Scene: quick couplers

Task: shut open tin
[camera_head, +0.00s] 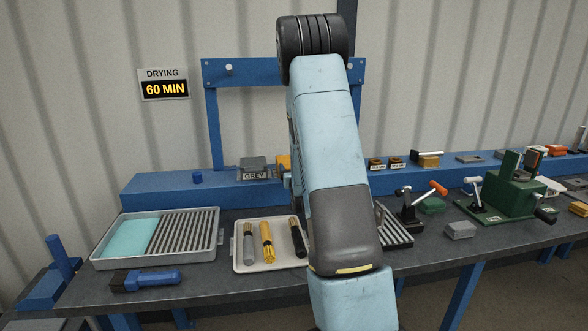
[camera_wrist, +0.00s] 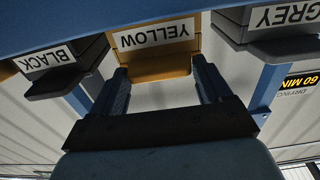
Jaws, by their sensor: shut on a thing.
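In the upside-down wrist view, three labelled tins stand in a row: a black tin (camera_wrist: 48,60), a yellow tin (camera_wrist: 155,37) and a grey tin (camera_wrist: 281,16). My gripper (camera_wrist: 160,78) has one finger on each side of the yellow tin's lid (camera_wrist: 155,68) and is shut on it. I cannot tell whether that lid sits fully down. In the head view, the grey tin (camera_head: 255,175) and a bit of the yellow tin (camera_head: 284,162) show left of my arm. My arm hides my gripper and the black tin there.
The tins stand on a blue ledge (camera_head: 150,190) behind the bench. Clamps and a green fixture (camera_head: 505,195) stand to the right.

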